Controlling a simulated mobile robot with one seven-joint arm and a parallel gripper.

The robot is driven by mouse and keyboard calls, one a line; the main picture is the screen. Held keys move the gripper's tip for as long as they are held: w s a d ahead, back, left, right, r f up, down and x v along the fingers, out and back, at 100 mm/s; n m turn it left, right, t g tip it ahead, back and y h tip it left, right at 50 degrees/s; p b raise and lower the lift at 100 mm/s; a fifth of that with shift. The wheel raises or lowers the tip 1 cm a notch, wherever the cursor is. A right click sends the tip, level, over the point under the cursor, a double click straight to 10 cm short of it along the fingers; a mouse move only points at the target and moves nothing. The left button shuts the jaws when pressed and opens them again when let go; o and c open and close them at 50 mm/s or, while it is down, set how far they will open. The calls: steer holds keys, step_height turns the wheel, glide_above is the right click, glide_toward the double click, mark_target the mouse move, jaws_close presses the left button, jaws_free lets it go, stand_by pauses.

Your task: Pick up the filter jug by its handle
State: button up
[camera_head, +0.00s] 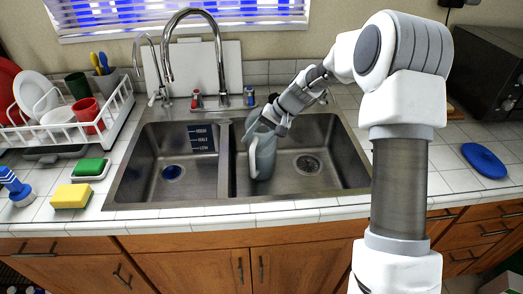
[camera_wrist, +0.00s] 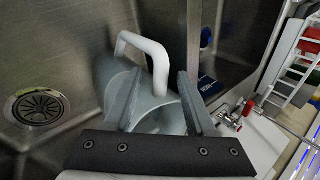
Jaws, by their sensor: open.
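The filter jug (camera_head: 264,160) is grey-blue and stands in the right basin of the sink, near the divider. Its pale looped handle (camera_head: 252,158) faces the front left. In the wrist view the handle (camera_wrist: 148,48) arches up from the jug body (camera_wrist: 112,82), and its lower end shows between my finger tips. My gripper (camera_head: 266,122) is above the jug, pointing down into the basin. In the wrist view my gripper (camera_wrist: 161,78) is open, with one finger on each side of that part of the handle. I cannot tell whether either finger touches it. The fingers hide part of the jug.
The sink (camera_head: 345,184) has a metal divider left of the jug and a drain (camera_head: 308,164) to its right. A tall faucet (camera_head: 168,55) rises behind. A dish rack (camera_head: 75,128), a green sponge (camera_head: 90,167) and a yellow sponge (camera_head: 71,196) are at left. A blue lid (camera_head: 484,159) lies right.

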jaws_close()
steer(key=shift+w+r, duration=0.1)
stand_by(1.3)
